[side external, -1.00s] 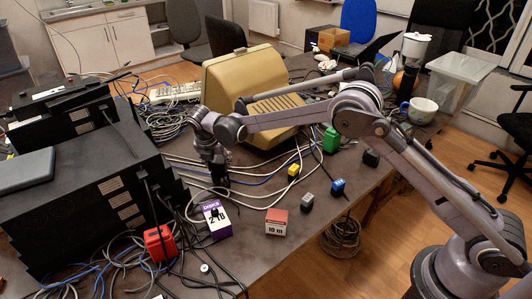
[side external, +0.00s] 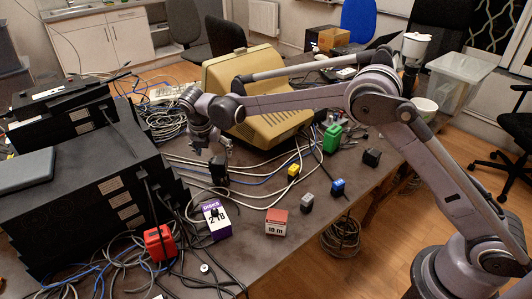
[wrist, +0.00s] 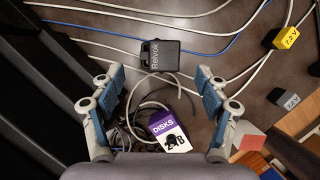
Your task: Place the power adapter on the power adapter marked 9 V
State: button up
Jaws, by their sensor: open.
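My gripper (side external: 222,146) is open and empty, above the table by the black rack units. A black box-shaped adapter (side external: 218,171) stands on the table below it. In the wrist view this adapter (wrist: 158,55) shows the word "Reivok" and lies ahead of my gripper (wrist: 158,82), apart from both fingers. A yellow adapter (side external: 293,171) stands to its right; its label in the wrist view (wrist: 286,40) looks like 7.5 V. Grey (side external: 307,202), blue (side external: 338,186), black (side external: 371,157) and green (side external: 332,139) blocks stand further right. I cannot read a 9 V mark on any.
A purple and white disks box (side external: 216,222), a red and white box marked 10 m (side external: 276,222) and a red block (side external: 159,243) stand nearer the front. Cables cross the table. Rack units (side external: 85,190) rise at left; a beige monitor (side external: 245,85) stands behind.

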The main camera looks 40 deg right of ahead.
jog(key=v, duration=0.5)
jog(key=s+d+r+m+t+y, duration=0.1)
jog(key=s+d+r+m, duration=0.4)
jog(key=s+m, duration=0.25)
jog(key=s+d+r+m+y, duration=0.1)
jog(key=s+d+r+m, duration=0.5)
jog(key=s, duration=0.2)
jog(key=s+d+f+m+t, duration=0.1)
jog(key=s+d+f+m, duration=0.1)
jog(key=s+m, duration=0.4)
jog(key=s+d+f+m+t+y, duration=0.1)
jog(key=s+d+f+m+t, duration=0.1)
jog(key=s+m, duration=0.5)
jog(key=s+d+f, duration=0.1)
jog(key=s, duration=0.3)
jog(key=shift+f, duration=0.3)
